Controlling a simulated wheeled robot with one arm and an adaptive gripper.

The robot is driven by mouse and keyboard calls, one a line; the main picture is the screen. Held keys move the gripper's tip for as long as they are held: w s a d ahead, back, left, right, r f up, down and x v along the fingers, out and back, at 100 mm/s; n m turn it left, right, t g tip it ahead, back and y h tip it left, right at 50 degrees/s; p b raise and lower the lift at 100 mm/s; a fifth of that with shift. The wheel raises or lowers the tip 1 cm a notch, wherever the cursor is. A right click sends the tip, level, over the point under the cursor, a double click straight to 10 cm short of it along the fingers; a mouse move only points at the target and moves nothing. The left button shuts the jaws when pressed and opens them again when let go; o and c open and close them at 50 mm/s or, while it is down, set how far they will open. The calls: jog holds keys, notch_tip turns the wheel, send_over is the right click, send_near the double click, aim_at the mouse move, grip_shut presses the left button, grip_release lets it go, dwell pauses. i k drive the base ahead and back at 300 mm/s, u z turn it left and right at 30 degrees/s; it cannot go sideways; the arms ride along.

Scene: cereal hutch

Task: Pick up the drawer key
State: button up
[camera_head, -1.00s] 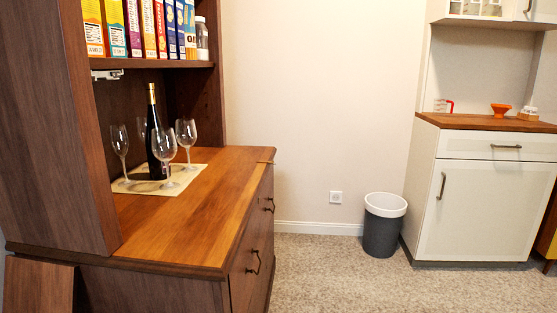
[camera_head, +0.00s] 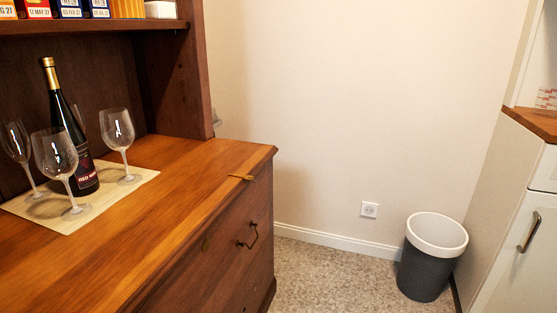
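A small brass-coloured key-like object (camera_head: 241,177), likely the drawer key, lies flat on the wooden hutch top (camera_head: 190,190), close to its front edge near the right end. It is small in view, so its fine shape is hard to tell. My gripper is not in view.
A wine bottle (camera_head: 72,140) and several wine glasses (camera_head: 117,132) stand on a cream mat (camera_head: 130,187) left of the key. A grey bin with a white rim (camera_head: 436,230) stands on the floor. White cabinet (camera_head: 510,235) at right. Carpet between hutch and bin is clear.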

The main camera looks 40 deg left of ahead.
aim_at(246, 178)
jog(key=i, duration=0.95)
jog(key=u, duration=3.7)
